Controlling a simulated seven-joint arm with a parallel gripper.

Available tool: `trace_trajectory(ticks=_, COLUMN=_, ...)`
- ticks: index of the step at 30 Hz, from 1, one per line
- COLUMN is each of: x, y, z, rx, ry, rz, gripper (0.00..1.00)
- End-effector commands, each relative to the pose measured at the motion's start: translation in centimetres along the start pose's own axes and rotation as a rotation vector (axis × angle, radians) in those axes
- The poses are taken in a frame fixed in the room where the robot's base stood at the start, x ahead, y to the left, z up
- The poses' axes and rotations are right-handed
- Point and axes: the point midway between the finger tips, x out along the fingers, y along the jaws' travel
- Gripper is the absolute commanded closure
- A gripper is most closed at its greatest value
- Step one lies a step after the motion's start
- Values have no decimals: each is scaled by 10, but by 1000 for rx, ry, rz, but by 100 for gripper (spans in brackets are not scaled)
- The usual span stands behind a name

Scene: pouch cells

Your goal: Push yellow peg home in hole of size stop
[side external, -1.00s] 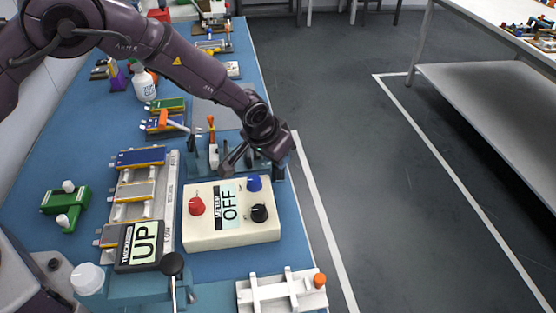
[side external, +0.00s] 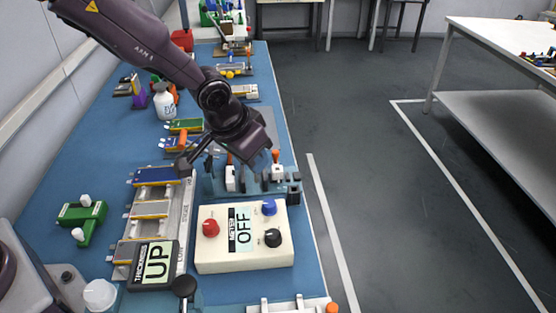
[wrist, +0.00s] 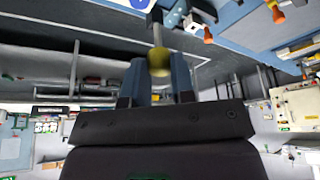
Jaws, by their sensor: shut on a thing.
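A yellow round-ended peg (wrist: 159,62) with a pale shaft is between the two fingers of my gripper (wrist: 157,85) in the wrist view. The fingers are shut on it. The shaft runs toward a blue-grey fixture at the top of that view. Whether its tip is in a hole I cannot tell. In the side view my gripper (side external: 252,172) is over a teal fixture (side external: 212,184) with white clamps and orange handles. My wrist hides part of the fixture. The peg and the hole of the size stop cannot be made out there.
A cream meter box (side external: 215,257) reading OFF stands in front of the fixture. The blue bench's right edge is close to the fixture.

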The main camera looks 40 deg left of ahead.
Motion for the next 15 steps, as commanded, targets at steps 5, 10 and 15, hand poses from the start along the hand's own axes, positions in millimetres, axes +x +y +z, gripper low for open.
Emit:
trace_trajectory(ticks=5, x=-24, y=-5, z=22, rx=1, ry=1, rz=1, gripper=99)
trace_trajectory(ticks=10, x=-30, y=-11, z=35, rx=-5, ry=-1, rz=-3, gripper=99)
trace_trajectory(ticks=15, x=-5, y=-23, z=26, rx=-35, ry=-2, rz=-16, gripper=99)
